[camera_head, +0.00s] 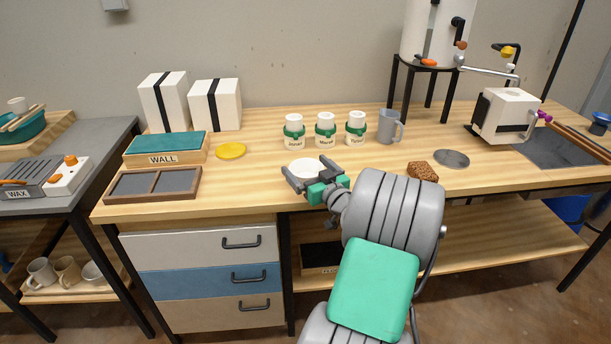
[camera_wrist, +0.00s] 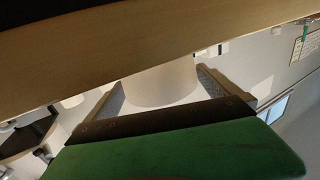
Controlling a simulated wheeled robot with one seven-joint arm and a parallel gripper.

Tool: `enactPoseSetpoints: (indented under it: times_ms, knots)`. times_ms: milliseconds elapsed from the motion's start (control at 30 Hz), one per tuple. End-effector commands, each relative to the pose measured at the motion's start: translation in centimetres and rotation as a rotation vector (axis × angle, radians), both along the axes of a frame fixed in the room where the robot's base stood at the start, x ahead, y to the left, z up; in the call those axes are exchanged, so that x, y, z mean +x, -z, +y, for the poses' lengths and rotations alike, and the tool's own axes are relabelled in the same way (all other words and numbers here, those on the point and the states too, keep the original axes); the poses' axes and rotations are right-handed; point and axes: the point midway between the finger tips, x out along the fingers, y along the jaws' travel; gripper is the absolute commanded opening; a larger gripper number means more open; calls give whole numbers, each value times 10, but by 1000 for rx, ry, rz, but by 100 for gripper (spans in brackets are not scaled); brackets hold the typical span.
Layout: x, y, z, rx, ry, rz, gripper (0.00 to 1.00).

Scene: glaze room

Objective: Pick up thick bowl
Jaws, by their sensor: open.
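A white, round, thick bowl (camera_head: 304,167) is on the wooden worktop in the head view, near the front edge. My gripper (camera_head: 307,172) is open, with one finger on each side of the bowl. The wrist view also shows my open gripper (camera_wrist: 168,88) with gaps at the sides; whether a finger touches the bowl I cannot tell.
Behind stand several lidded jars (camera_head: 325,131) and a grey mug (camera_head: 389,128). A yellow disc (camera_head: 231,151) and a dark two-part tray (camera_head: 152,185) lie to the left. A brown sponge-like block (camera_head: 423,171) and a grey disc (camera_head: 452,158) are to the right. Drawers (camera_head: 200,246) sit below.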

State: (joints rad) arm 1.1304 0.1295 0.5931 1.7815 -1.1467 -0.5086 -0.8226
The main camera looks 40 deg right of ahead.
Motion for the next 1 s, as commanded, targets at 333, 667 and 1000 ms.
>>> enactPoseSetpoints:
  times_ms: [333,667,1000]
  knots:
    - [4,0,1,1,-2,1,92]
    - [4,0,1,1,-2,1,65]
    - [4,0,1,1,-2,1,37]
